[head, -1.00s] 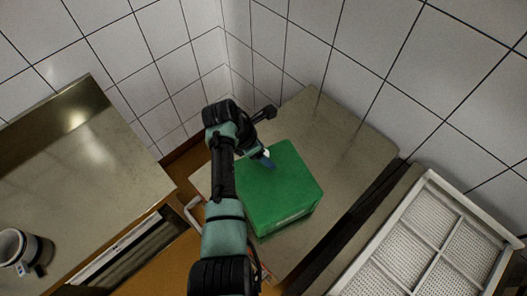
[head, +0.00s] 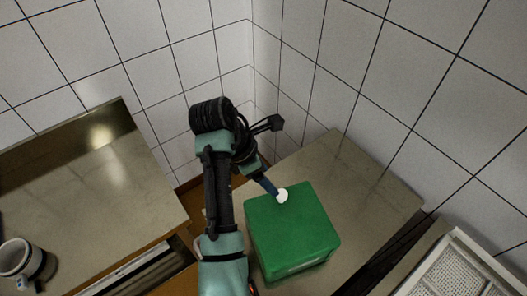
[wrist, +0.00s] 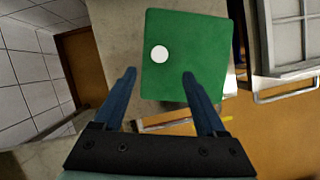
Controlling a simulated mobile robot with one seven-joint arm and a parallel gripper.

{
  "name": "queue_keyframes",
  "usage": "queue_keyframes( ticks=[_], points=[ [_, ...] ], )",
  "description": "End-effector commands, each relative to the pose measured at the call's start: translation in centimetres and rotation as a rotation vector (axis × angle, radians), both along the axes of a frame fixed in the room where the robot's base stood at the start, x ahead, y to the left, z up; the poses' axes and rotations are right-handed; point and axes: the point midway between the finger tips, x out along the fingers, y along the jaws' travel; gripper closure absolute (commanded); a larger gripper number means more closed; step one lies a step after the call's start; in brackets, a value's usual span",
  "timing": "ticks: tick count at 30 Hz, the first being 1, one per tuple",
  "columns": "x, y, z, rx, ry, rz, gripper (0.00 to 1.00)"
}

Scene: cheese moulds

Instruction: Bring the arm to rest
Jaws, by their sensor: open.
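My gripper (wrist: 160,80) is open in the wrist view, its two blue fingers apart with nothing held between them.
The metal worktop (head: 375,190) has bare room behind and right of the box. A white gridded tray (head: 455,270) stands at the lower right. A second metal counter (head: 90,190) is at left with a grey mug-like container (head: 20,262). Tiled walls close the corner.

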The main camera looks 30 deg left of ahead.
Motion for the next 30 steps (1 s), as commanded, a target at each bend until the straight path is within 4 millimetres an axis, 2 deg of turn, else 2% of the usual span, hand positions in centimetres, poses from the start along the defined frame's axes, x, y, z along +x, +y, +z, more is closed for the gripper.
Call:
queue_keyframes(
  ticks=[6, 15, 17, 19, 20, 23, 26, 27, 29, 30],
  points=[
    [-0.5, 0.4, 1.5, 0.0, 0.0, 0.0, 0.27],
    [-0.5, 0.4, 1.6, 0.0, 0.0, 0.0, 0.27],
    [0.6, 0.4, 2.0, 0.054, -0.053, -0.045, 0.27],
    [2.5, 0.4, 3.3, 0.164, -0.156, -0.134, 0.27],
    [3.6, 0.3, 4.1, 0.226, -0.212, -0.183, 0.27],
    [7.4, -0.5, 8.2, 0.497, -0.427, -0.377, 0.27],
    [10.4, -2.3, 14.1, 0.816, -0.636, -0.57, 0.27],
    [11.1, -3.4, 16.7, 0.95, -0.713, -0.638, 0.27],
    [11.8, -5.2, 20.8, 1.161, -0.816, -0.728, 0.27],
    [11.8, -6.5, 23.6, 1.305, -0.878, -0.777, 0.27]
  ],
)
